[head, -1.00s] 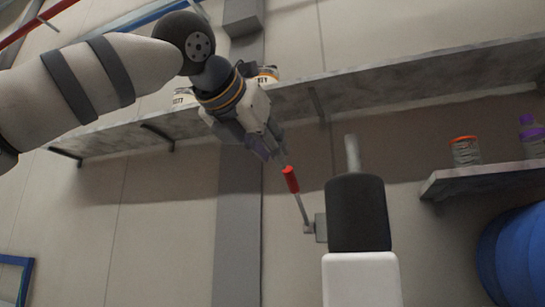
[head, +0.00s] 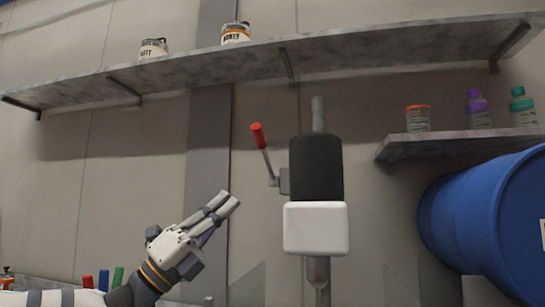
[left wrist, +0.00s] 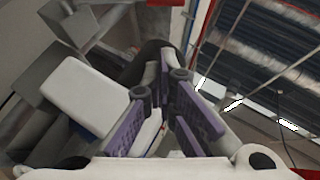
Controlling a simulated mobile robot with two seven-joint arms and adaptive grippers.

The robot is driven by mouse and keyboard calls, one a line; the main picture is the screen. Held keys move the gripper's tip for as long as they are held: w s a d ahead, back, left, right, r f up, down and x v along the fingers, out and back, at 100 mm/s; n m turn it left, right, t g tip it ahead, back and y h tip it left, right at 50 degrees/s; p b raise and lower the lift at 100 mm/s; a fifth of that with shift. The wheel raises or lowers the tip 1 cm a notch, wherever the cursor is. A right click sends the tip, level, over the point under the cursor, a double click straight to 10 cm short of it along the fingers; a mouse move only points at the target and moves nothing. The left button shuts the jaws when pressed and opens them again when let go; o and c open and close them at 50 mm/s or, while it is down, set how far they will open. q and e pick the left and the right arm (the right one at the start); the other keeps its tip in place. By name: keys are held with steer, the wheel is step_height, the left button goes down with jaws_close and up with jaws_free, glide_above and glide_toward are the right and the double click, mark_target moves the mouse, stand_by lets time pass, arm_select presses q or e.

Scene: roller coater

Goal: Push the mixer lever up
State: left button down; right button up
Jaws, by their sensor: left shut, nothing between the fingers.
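The mixer lever (head: 264,158) has a red handle and a thin grey rod, and points up and slightly left from its pivot on the mixer's left side. The mixer (head: 316,168) has a black cylinder above a white block. My left gripper (head: 229,199) is below and left of the lever, apart from it. Its fingers are shut and empty, pointing up and right. In the left wrist view, the left gripper's (left wrist: 163,80) purple pads show, with a white block (left wrist: 88,92) left of them. My right gripper is not in view.
A long shelf (head: 190,75) with two labelled cans runs above. A smaller shelf (head: 455,146) at right holds a jar and two bottles. A blue drum (head: 475,215) lies below it. The wall between gripper and lever is clear.

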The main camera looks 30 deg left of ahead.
mark_target(265, 156)
arm_select(q)
steer(key=a+r+x, duration=0.1)
steer(key=a+x, duration=0.1)
steer(key=x, duration=1)
steer(key=shift+a+r, duration=0.15)
steer(key=shift+r, duration=0.3)
steer(key=shift+w, duration=0.2)
